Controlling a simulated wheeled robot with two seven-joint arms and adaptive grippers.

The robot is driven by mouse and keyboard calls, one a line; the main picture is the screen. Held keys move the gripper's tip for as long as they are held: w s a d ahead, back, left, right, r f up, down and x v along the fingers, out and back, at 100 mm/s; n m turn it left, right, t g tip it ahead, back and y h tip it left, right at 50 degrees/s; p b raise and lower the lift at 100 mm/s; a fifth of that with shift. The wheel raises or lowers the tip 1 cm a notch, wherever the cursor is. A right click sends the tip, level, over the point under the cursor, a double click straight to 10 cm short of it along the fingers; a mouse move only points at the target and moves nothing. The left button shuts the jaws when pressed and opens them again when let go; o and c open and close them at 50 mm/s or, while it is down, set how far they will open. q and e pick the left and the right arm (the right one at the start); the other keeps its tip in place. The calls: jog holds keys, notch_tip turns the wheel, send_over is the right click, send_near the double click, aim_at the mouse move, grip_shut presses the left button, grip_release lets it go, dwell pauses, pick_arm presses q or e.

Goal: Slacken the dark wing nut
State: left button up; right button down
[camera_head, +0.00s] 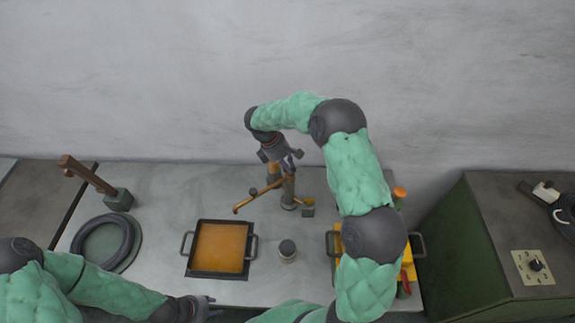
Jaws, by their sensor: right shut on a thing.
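A dark upright post (289,190) with a brown sideways arm (258,196) stands at the middle back of the grey bench. My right gripper (281,160) reaches over from the right and is shut at the top of this post. Its jaws cover what they hold; I take it to be the dark wing nut, which I cannot make out on its own. My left gripper (204,306) is low at the bottom edge, in front of the orange-filled tray and away from the post. Its jaws are too small to read.
A coiled hose (128,243) and a brown-handled lever (88,174) are left. A yellow bin (408,268) is partly behind my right arm. A green cabinet (452,240) stands right.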

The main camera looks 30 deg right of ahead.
jog(key=shift+s+f, duration=0.25)
jog(key=c, duration=1.3)
grip_release()
jog(key=shift+d, duration=0.1)
jog(key=shift+w+r, duration=0.1)
jog(key=shift+r, duration=0.1)
jog(key=v, duration=1.1)
jog(key=shift+r, duration=0.35)
